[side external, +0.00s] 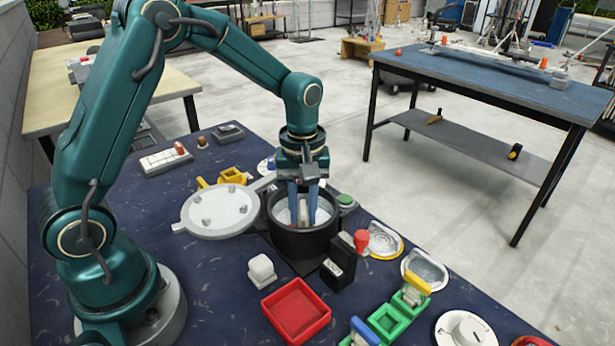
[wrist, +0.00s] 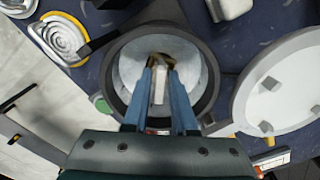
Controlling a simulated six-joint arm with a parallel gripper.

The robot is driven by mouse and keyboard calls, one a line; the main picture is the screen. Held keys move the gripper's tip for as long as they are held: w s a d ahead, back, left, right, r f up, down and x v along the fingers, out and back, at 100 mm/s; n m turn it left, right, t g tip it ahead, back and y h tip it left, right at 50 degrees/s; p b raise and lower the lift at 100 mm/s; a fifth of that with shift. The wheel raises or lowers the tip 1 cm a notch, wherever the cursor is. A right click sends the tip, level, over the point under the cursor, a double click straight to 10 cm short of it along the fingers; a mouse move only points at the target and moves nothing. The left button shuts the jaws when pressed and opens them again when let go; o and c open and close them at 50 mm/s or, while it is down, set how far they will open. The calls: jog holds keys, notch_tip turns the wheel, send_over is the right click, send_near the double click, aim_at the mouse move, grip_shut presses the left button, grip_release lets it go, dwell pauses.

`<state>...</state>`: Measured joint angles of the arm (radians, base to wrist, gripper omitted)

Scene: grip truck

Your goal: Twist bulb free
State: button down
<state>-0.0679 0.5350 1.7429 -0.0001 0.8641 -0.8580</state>
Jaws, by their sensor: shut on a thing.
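A round black housing (side external: 303,243) with a pale inside stands on the dark blue table. Its lid-like grey disc (side external: 220,210) lies open to the left. My gripper (side external: 303,214) points straight down with its blue fingers inside the housing. In the wrist view my gripper (wrist: 160,72) is shut on a pale, narrow thing (wrist: 158,88), which looks like the bulb. Something brownish shows at the fingertips. The lower end of the bulb and its seat are hidden by the fingers and the housing wall.
A black box (side external: 339,265) and a red knob (side external: 361,240) stand close to the housing's right. A red tray (side external: 296,310) and a white block (side external: 261,269) are in front. Green holders (side external: 388,320) and silver round dishes (side external: 424,270) lie at the right.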

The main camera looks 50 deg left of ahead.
aim_at(303, 207)
jog(key=n, duration=0.5)
jog(key=shift+n, duration=0.3)
jog(key=n, duration=0.5)
jog(key=shift+n, duration=0.4)
jog(key=c, duration=0.8)
grip_release()
jog(key=shift+r, duration=0.15)
jog(key=shift+r, duration=3.65)
